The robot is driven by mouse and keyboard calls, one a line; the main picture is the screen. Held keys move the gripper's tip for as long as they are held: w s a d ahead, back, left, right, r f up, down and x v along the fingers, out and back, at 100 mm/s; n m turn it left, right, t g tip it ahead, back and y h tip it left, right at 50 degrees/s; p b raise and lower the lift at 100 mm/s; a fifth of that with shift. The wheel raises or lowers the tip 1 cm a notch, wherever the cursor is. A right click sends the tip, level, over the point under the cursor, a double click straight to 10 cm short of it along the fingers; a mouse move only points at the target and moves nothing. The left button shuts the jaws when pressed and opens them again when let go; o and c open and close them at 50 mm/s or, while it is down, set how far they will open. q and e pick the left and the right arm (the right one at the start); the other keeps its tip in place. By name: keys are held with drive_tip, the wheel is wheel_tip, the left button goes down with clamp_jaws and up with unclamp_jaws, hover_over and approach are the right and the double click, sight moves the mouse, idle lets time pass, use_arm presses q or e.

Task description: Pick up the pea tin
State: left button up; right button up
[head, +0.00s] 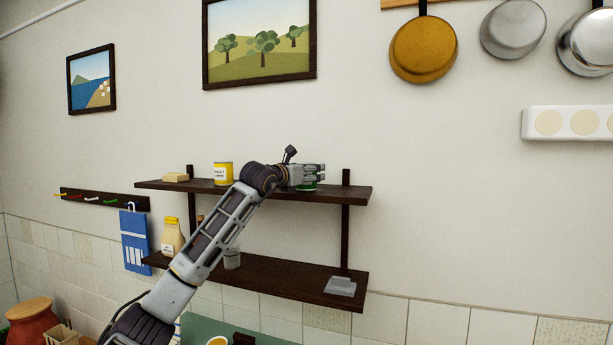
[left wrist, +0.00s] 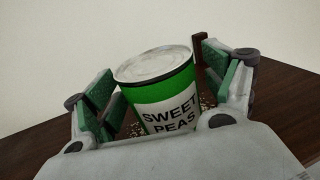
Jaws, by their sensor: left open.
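The pea tin (left wrist: 163,95) stands upright on a dark wooden shelf in the left wrist view. My left gripper (left wrist: 168,88) is open, with one green-padded finger on each side of the tin. I cannot tell whether either pad touches it. In the head view my left gripper (head: 314,174) is at the right part of the upper shelf (head: 335,194). It hides most of the tin there, and only a bit of green (head: 306,188) shows below the fingers. My right gripper is not in view.
A yellow tin (head: 223,173) and a pale block (head: 176,177) stand further left on the upper shelf. My left arm crosses in front of both shelves.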

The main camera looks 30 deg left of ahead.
use_arm(q)
drive_tip(key=shift+c, duration=0.4)
drive_tip(key=c, duration=1.2)
drive_tip(key=shift+r, duration=0.2)
drive_tip(key=shift+c, duration=0.2)
wheel_tip(320, 180, up, 18)
drive_tip(key=shift+f, duration=0.15)
idle(0.4)
idle(0.5)
